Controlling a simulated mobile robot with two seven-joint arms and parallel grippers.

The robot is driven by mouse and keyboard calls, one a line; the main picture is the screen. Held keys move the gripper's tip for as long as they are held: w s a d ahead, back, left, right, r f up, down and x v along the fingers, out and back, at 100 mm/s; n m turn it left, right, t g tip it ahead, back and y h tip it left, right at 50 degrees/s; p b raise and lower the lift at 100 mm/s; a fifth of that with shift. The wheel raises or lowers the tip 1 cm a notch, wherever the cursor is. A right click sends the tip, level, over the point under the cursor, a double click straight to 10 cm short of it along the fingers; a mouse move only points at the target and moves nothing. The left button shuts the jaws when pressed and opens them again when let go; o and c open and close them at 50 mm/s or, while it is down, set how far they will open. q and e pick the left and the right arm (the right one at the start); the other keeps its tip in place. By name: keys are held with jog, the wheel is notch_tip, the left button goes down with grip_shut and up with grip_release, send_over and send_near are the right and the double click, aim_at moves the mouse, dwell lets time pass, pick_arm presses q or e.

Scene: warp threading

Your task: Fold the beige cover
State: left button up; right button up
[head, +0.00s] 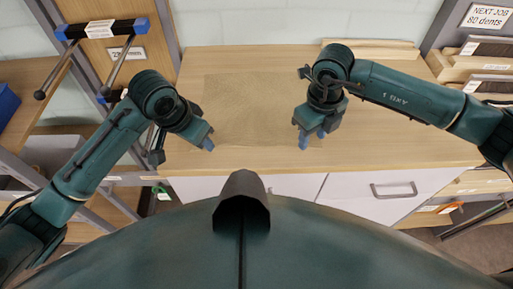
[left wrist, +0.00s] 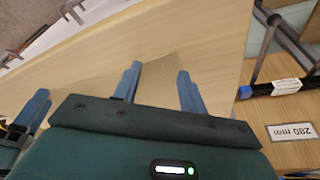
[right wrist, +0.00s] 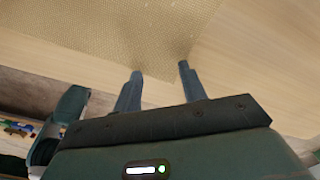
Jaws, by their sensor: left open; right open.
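The beige cover (head: 250,110) lies flat on the wooden worktop between my two arms, close in colour to the wood. Its woven surface shows in the right wrist view (right wrist: 130,28), and part of it shows in the left wrist view (left wrist: 172,72). My left gripper (head: 207,143) is open and empty near the cover's left front side; its fingers show apart in the left wrist view (left wrist: 157,78). My right gripper (head: 311,138) is open and empty near the cover's right front corner. Its fingers show apart in the right wrist view (right wrist: 160,72), with the corner just beyond them.
The wooden worktop (head: 420,150) has free room around the cover. White drawers (head: 370,190) are below its front edge. A rack with rods (head: 105,28) stands at the left. Shelves with wooden pieces (head: 485,65) stand at the right, and a board (head: 370,47) lies at the back.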

jog(key=shift+f, duration=0.1)
pick_arm(q)
jog(key=shift+f, duration=0.25)
pick_arm(e)
jog(key=shift+f, duration=0.2)
pick_arm(q)
jog(key=shift+r, duration=0.15)
jog(key=shift+c, duration=0.3)
pick_arm(e)
jog(key=shift+r, duration=0.15)
jog(key=shift+c, duration=0.3)
pick_arm(q)
jog(key=shift+c, duration=0.8)
pick_arm(e)
jog(key=shift+c, duration=0.8)
pick_arm(q)
grip_shut()
pick_arm(e)
grip_shut()
pick_arm(q)
jog(key=shift+r, duration=0.1)
pick_arm(e)
jog(key=shift+r, duration=0.1)
